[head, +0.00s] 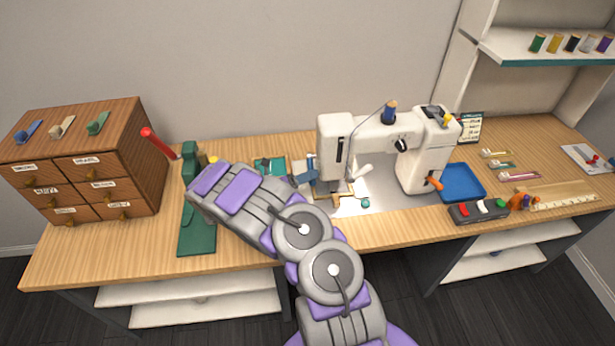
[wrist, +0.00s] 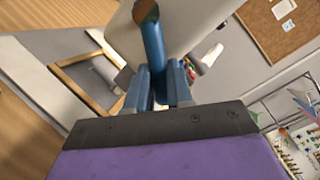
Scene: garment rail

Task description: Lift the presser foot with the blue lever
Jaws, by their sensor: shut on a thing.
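The white sewing machine (head: 336,140) stands at the middle of the bench; part of its pale body also fills the top of the wrist view (wrist: 185,25). The blue lever (wrist: 152,42) rises between my gripper's two blue fingers (wrist: 160,72) in the wrist view, and they are shut on it. In the head view my gripper (head: 304,178) shows only as a small blue patch at the machine's left side, the rest hidden behind my arm. The presser foot is too small to make out. A wooden frame (head: 342,197) lies under the needle end.
A green press with a red lever (head: 158,143) and a drawer box (head: 90,170) stand left. A blue tray (head: 462,183), a switch box (head: 478,210) and a ruler (head: 565,196) lie right. Thread spools (head: 572,44) sit on the shelf.

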